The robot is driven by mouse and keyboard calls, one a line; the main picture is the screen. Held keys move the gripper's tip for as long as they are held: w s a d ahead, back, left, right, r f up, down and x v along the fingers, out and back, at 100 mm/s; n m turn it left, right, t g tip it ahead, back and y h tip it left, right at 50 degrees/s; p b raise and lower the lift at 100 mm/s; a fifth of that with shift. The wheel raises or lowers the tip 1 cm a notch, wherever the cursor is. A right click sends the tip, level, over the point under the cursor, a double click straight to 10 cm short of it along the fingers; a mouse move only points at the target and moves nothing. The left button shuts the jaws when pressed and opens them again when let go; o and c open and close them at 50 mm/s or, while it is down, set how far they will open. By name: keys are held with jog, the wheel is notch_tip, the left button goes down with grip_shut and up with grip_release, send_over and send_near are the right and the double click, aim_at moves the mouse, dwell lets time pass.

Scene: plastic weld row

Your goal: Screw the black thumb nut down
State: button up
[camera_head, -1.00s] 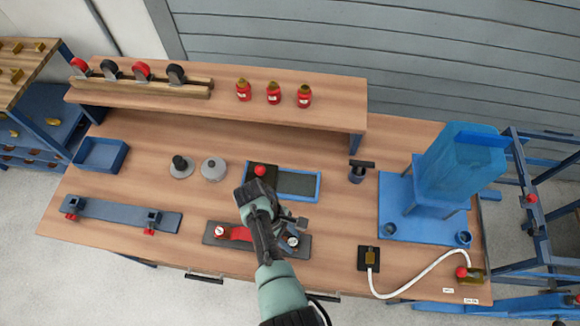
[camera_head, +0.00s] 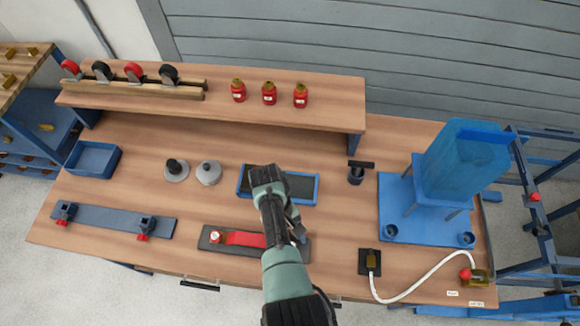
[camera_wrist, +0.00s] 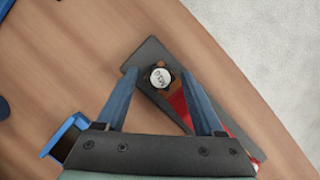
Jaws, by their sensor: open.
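The black thumb nut (camera_wrist: 160,77), with a pale, marked round top, sits at one end of a dark plate with a red strip in the wrist view. The plate (camera_head: 208,247) lies near the bench's front in the head view, where my arm hides most of its right end. My gripper (camera_wrist: 161,71) is open and empty. Its two blue-grey fingertips lie to either side of the nut in the wrist picture, apart from it; their height above it is hard to tell.
A blue tray (camera_head: 317,188) lies behind the plate, partly hidden by my arm. Two grey discs (camera_head: 208,173) stand behind left. A black block with a white hose (camera_head: 398,298) is at the right. A shelf (camera_head: 212,100) with red bottles and casters spans the back.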

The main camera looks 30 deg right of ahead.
jog(key=n, duration=0.1)
jog(key=n+h+p, duration=0.1)
jog(key=n+p, duration=0.1)
jog(key=shift+s+a+r+n+h, duration=0.1)
jog(key=shift+s+r+n+h, duration=0.05)
jog(key=shift+r+n+h, duration=0.15)
jog(key=n+t+p, duration=0.1)
jog(key=n, duration=0.1)
jog(key=n+h+p, duration=0.1)
jog(key=n+p, duration=0.1)
jog(key=n, duration=0.1)
jog(key=shift+s+a+n+t+h, duration=0.15)
jog(key=shift+n+t+h, duration=0.15)
jog(key=shift+t, duration=0.1)
jog(key=n+t+p, duration=0.1)
jog(key=n+p, duration=0.1)
jog(key=n, duration=0.1)
jog(key=n+t+h+p, duration=0.1)
jog(key=n+p, duration=0.1)
jog(key=n, duration=0.1)
jog(key=shift+s+n, duration=0.15)
jog(key=shift+n, duration=0.15)
jog(key=n+t+p, duration=0.1)
jog(key=n, duration=0.1)
jog(key=shift+a+f+n, duration=0.1)
jog(key=shift+f+n, duration=0.05)
jog(key=shift+n, duration=0.25)
jog(key=shift+f+n+t+p, duration=0.15)
jog(key=shift+n+t+p, duration=0.15)
jog(key=shift+n+t, duration=0.1)
